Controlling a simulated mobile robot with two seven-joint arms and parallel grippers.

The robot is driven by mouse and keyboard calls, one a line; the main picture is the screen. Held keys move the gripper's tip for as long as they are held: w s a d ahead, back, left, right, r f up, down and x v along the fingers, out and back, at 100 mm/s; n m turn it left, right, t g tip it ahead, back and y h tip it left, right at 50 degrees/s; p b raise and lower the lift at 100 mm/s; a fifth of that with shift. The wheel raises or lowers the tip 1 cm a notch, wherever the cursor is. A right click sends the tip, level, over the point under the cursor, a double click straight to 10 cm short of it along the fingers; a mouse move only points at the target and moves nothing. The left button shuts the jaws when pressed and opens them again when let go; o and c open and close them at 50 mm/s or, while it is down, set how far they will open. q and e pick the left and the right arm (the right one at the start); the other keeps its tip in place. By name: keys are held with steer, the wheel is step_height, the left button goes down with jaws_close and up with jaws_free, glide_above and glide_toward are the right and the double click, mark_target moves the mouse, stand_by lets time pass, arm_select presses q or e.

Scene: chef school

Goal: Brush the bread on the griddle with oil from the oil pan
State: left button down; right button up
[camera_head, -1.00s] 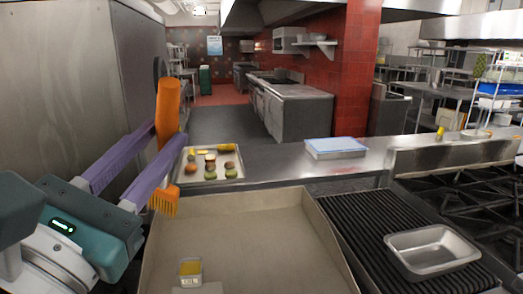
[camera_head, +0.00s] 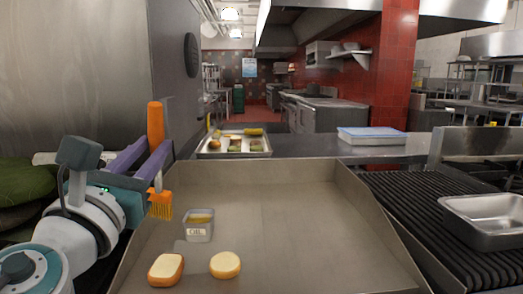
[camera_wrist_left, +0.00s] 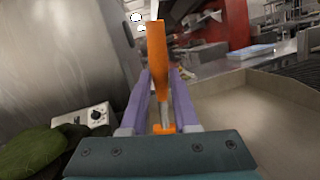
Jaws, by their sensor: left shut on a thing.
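My left gripper (camera_head: 150,165) is shut on an orange brush (camera_head: 155,125), handle up and orange bristles down. The bristles hang above the left side of the griddle (camera_head: 290,220). The brush handle also stands between the fingers in the left wrist view (camera_wrist_left: 157,65). A small oil pan (camera_head: 199,228) marked OIL, with yellow oil inside, sits on the griddle to the right of the brush and apart from it. Two bread pieces, one at left (camera_head: 166,270) and one at right (camera_head: 225,265), lie on the griddle nearer me. My right gripper is out of view.
A tray of food (camera_head: 234,153) and a blue-lidded container (camera_head: 371,136) stand on the counter behind the griddle. A ridged grill (camera_head: 430,215) with an empty metal pan (camera_head: 490,219) is at right. Raised walls edge the griddle. Its middle and right are clear.

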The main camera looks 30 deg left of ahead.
mark_target(161, 198)
arm_select(q)
steer(key=shift+n+y, duration=0.3)
steer(key=shift+n, duration=0.1)
steer(key=f+b, duration=0.3)
steer(key=a+f+b, duration=0.1)
steer(key=f+b, duration=0.1)
steer(key=f, duration=0.1)
steer(key=f+b, duration=0.3)
steer(key=f, duration=0.1)
steer(key=shift+w+a+f+b, duration=0.1)
steer(key=shift+w+a+b, duration=0.1)
steer(key=shift+a+b, duration=0.1)
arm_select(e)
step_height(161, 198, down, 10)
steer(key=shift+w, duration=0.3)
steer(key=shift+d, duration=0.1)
